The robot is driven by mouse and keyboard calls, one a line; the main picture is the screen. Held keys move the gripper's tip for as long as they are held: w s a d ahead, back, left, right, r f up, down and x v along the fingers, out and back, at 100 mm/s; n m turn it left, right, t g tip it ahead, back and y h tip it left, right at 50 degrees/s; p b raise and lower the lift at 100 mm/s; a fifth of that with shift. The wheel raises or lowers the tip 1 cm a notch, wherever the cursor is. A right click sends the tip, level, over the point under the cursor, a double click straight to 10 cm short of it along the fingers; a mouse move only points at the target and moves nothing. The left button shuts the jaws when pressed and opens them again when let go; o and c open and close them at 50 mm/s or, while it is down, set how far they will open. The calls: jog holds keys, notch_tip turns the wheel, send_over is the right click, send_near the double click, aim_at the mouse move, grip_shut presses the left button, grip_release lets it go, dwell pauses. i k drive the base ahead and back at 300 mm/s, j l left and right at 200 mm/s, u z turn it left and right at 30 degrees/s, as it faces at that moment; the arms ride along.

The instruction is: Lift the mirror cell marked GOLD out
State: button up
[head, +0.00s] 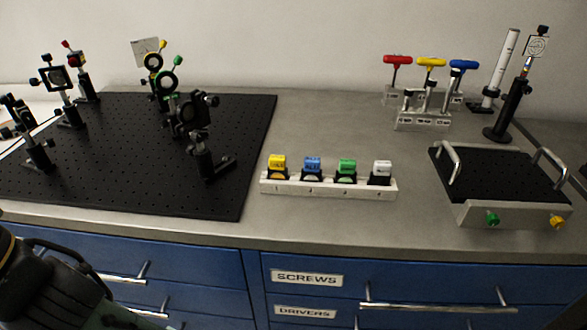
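A pale rack (328,188) stands on the grey bench, holding several small cells in black holders in a row. From left to right their tops are yellow (277,161), blue (312,163), green (347,166) and white (382,168). Each cell sits upright in its own slot, and there is small lettering on the tops that I cannot read for certain, so I cannot tell which is marked GOLD. My gripper is not in view; only a part of my arm shows at the lower left.
A black breadboard (225,200) with several optics mounts lies left of the rack. A handled black-topped tray (505,212) stands at the right. Red, yellow and blue-handled drivers stand in metal blocks (422,122) behind. Bare bench surrounds the rack, above blue drawers (400,275).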

aim_at(277, 170)
jog(key=k+l+u, duration=0.1)
jog(key=l+u, duration=0.25)
jog(key=l, duration=0.85)
jog(key=i+l, duration=0.15)
jog(key=i+l+u, duration=0.15)
jog(key=l, duration=0.25)
jog(key=i+l, duration=0.1)
jog(key=l, duration=0.15)
